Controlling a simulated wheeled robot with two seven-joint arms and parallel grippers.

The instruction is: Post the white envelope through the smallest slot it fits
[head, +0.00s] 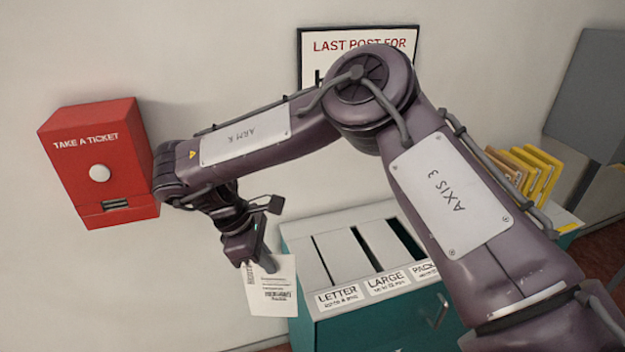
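A white envelope (273,290) with printed black text hangs below my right gripper (258,262), left of the teal posting box. The gripper's fingers are at its upper edge and appear shut on it. The box's top has dark slots between pale panels, with front labels reading LETTER (338,297), LARGE (387,281) and a partly hidden PACK... (425,269). The envelope is apart from the slots, beside the box's left front corner. My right arm hides part of the box's right side. My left gripper is not in view.
A red ticket dispenser (98,165) is on the wall at the left, close to my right arm's wrist. A framed sign (340,44) hangs behind the arm. Yellow folders (540,172) stand in a holder at the right.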

